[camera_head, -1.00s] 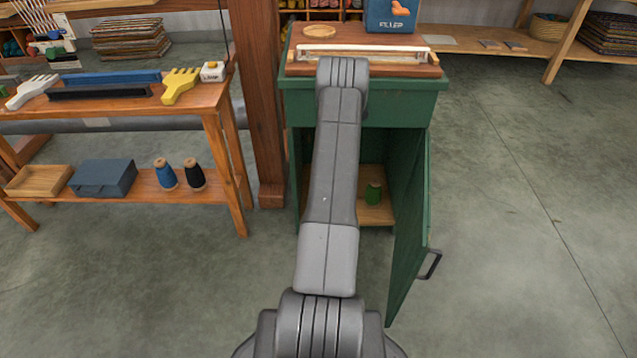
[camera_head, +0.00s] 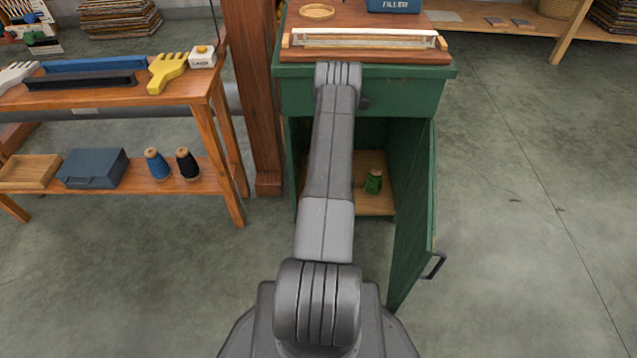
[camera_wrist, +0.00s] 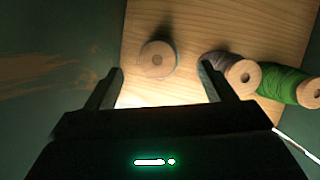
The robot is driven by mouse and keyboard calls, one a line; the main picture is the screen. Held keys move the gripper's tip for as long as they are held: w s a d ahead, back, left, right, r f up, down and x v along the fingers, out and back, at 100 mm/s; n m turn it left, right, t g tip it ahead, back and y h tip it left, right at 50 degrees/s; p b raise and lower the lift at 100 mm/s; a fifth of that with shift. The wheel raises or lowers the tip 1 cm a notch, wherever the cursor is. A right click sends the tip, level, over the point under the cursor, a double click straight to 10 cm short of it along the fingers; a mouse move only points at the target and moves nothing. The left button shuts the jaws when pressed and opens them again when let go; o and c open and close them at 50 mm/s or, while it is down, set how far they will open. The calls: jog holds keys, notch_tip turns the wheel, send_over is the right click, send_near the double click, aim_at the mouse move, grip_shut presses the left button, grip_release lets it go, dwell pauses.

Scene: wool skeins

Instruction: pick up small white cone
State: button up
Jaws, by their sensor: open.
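In the wrist view a small pale cone (camera_wrist: 158,58) stands on a wooden shelf board (camera_wrist: 190,22), its round end facing me. Its colour looks greyish-white in the dim light. My gripper (camera_wrist: 160,84) is open and empty, with one finger on either side of the space just in front of this cone. To the right lie a greyish-purple cone (camera_wrist: 222,66) and a green cone (camera_wrist: 285,83); the right finger is close to the purple one.
The open cabinet door (camera_head: 412,220) stands at the right of my arm. A wooden post (camera_head: 255,100) rises at the left. A side table (camera_head: 215,85) holds combs, with blue and black cones on its lower shelf. Open floor lies to the right.

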jog(key=shift+x, duration=2.6)
jog(key=shift+a, duration=0.2)
jog(key=c, duration=1.5)
jog(key=shift+r, duration=0.1)
jog(key=shift+r, duration=0.1)
